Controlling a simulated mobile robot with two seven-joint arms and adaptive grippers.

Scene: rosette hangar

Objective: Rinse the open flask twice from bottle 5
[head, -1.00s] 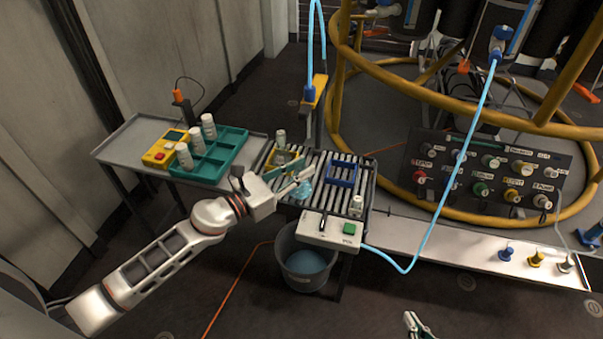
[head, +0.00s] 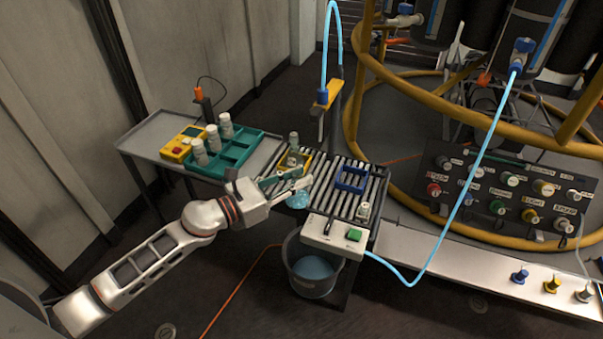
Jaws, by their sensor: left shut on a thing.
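My left gripper (head: 302,182) is shut over the near left part of the roller bench. A pale blue, see-through vessel (head: 298,200), which looks like the flask, shows just below its fingertips, and the fingers hide its upper part. A pale bottle (head: 294,153) stands at the yellow frame (head: 283,163) just behind the gripper. Three white-capped bottles (head: 213,138) stand along the left side of the teal tray (head: 237,163). A small white-capped bottle (head: 363,211) stands at the bench's right front. Bottle numbers are too small to read. My right gripper is out of view.
A blue frame (head: 351,179) sits on the rollers (head: 334,198). A control box (head: 334,234) with a green button is at the bench front, above a grey bucket (head: 312,276) of blue liquid. A yellow-headed post (head: 327,94) with a blue hose rises behind.

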